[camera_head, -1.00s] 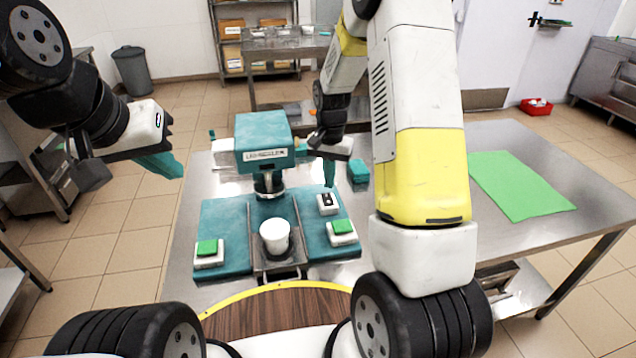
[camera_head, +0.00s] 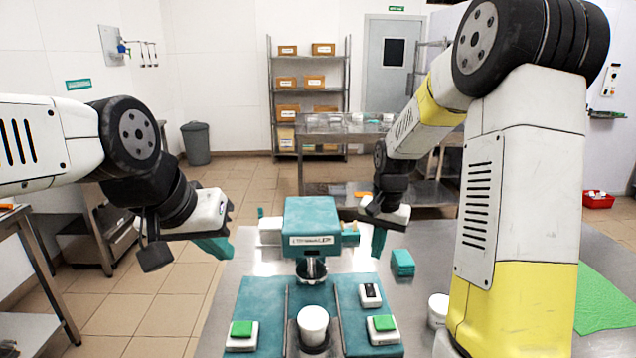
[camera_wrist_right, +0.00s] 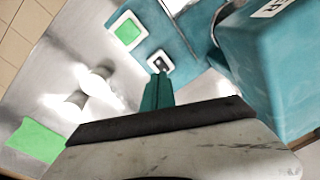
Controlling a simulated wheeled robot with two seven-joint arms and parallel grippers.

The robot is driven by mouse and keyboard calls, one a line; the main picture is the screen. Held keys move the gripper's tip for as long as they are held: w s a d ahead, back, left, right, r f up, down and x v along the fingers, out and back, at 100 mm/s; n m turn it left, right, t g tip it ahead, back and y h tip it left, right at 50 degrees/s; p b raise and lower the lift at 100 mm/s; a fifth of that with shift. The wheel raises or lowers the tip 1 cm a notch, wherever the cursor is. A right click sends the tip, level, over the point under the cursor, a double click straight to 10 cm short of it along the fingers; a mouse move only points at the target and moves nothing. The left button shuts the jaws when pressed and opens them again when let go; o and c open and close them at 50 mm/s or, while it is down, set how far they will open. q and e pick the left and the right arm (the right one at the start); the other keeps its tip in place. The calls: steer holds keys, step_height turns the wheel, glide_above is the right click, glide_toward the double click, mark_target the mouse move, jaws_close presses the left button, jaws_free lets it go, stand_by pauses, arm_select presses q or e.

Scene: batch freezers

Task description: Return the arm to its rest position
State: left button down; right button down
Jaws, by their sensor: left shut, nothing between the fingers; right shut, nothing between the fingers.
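My left gripper (camera_head: 220,247) hangs at the left in the head view, shut and empty, in the air left of the teal machine (camera_head: 312,222). My right gripper (camera_head: 378,243) is shut and empty just right of the machine's head, its teal fingers pointing down. In the right wrist view its fingers (camera_wrist_right: 157,92) are together, near the black-and-white switch (camera_wrist_right: 160,63), with nothing between them. My right arm reaches across the right side of the head view and hides part of the table there.
Green buttons (camera_head: 242,329) and (camera_head: 383,323) sit on either side. A teal block (camera_head: 402,262), another white cup (camera_head: 438,309) and a green mat (camera_head: 604,300) are on the steel table. A shelf (camera_head: 309,95) stands behind.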

steer(key=s+a+r+n+t, duration=0.1)
steer(key=s+r+n+t, duration=0.1)
steer(key=s+r, duration=0.6)
steer(key=s+r+n+t+y, duration=0.1)
steer(key=s+r+n+t, duration=0.2)
steer(key=s+r, duration=0.4)
steer(key=s, duration=0.6)
steer(key=shift+s+a+r+y, duration=0.15)
steer(key=shift+a+r+y, duration=0.15)
steer(key=shift+a+r, duration=0.1)
